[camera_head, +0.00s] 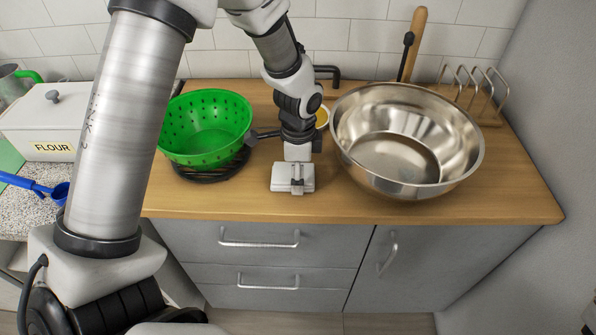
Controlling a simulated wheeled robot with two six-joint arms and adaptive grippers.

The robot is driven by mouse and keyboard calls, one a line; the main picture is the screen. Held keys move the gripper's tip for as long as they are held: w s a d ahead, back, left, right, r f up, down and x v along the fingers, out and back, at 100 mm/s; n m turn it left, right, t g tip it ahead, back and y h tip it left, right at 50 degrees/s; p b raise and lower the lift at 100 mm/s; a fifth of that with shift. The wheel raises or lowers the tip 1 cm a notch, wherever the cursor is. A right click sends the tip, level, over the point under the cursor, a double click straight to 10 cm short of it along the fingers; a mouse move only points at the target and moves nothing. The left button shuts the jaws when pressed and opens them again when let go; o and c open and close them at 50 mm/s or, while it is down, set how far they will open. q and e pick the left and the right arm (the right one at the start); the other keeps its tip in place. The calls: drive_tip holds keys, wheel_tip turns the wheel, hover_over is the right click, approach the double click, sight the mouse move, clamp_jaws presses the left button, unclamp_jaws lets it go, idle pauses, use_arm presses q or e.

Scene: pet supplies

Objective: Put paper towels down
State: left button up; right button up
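A small white block (280,179), which looks like the folded paper towels, is at the front of the wooden countertop. I cannot tell whether it rests on the wood or hangs just above it. My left gripper (297,178) points down at it from above, with a light finger-like part against the block's middle. The far side of the block and the other finger are hidden, so the grip is unclear. My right gripper is not in view.
A green colander (205,125) stands close left of the block. A large steel bowl (405,145) stands close right. A wire rack (472,90) and a wooden-handled tool (413,40) are behind. A white flour box (48,122) is far left. The counter's front edge is near.

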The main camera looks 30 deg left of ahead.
use_arm(q)
drive_tip(key=o, duration=1.2)
drive_tip(key=shift+s+f, duration=0.1)
wheel_tip(320, 180, up, 12)
drive_tip(key=shift+d+r, duration=0.1)
drive_tip(key=shift+r, duration=0.1)
